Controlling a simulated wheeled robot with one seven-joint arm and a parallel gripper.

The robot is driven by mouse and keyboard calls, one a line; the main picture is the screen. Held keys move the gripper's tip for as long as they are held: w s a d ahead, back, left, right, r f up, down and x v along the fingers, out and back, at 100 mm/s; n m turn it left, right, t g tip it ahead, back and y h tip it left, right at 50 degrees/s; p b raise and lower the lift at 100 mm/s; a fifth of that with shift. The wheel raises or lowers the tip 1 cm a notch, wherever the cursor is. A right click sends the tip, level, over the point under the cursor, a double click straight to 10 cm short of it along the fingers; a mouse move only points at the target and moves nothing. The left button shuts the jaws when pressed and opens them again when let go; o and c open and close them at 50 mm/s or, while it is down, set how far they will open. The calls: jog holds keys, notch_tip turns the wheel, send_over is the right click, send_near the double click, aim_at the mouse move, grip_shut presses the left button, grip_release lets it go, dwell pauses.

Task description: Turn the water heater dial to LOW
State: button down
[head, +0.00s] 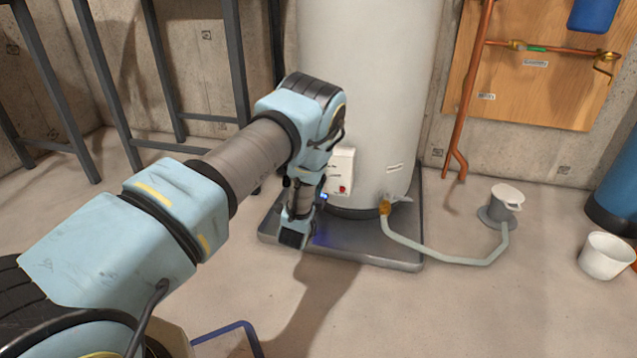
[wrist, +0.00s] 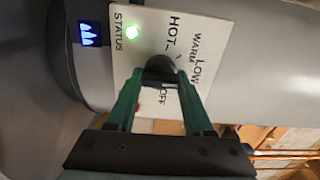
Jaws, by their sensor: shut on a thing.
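The water heater (head: 370,90) is a tall pale cylinder in the head view. Its white control panel (head: 341,165) is partly covered by my arm there. In the wrist view the panel (wrist: 205,20) appears turned, with the printed words HOT, WARM, LOW, OFF and STATUS. The black dial (wrist: 160,66) sits on it. My gripper (wrist: 160,80) is shut on the dial, with one green finger on each side. The dial's pointer is not clear, so I cannot tell its setting. In the head view my arm hides the dial and fingers.
A green status light (wrist: 132,32) is lit beside a small window with blue flames (wrist: 90,34). The heater stands on a metal tray (head: 400,262). A drain hose (head: 440,258) runs right to a grey floor drain (head: 497,217). A white bucket (head: 605,257) stands at far right.

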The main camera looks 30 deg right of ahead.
dwell(0.4)
jog(key=shift+c, duration=1.6)
grip_release()
jog(key=p+v, duration=0.4)
jog(key=v, duration=0.6)
jog(key=shift+s+a, duration=0.3)
